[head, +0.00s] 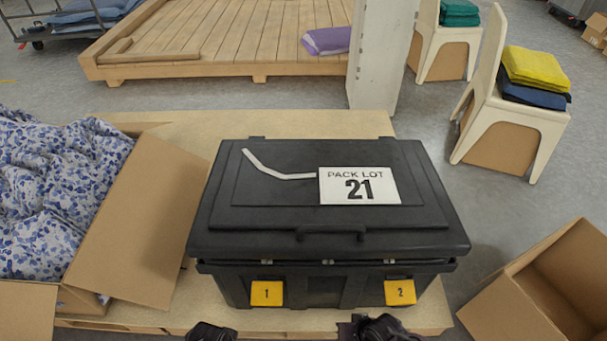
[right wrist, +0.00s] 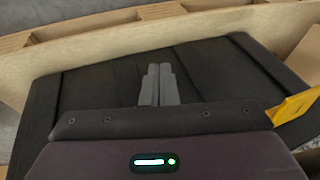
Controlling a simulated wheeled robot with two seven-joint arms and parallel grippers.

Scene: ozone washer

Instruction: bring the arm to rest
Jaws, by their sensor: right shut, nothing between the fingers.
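My right gripper (right wrist: 157,85) shows in the right wrist view with its two grey fingers together and nothing between them. Behind the fingers is the dark front of a black lidded box (head: 330,225). I cannot tell the exact gap between them. In the head view, a dark part of my right arm shows at the bottom edge, in front of the box. A dark part of my left arm (head: 210,332) also shows there, apart from it; its fingers are hidden. The box's lid is down, with a "PACK LOT 21" label (head: 360,186) on top.
The box stands on a wooden platform (head: 300,123). An open carton (head: 140,220) with blue-patterned cloth (head: 45,190) is at left. Another open carton (head: 545,290) is at lower right. Chairs with folded cloths (head: 535,68) stand behind at right. Grey floor is clear between.

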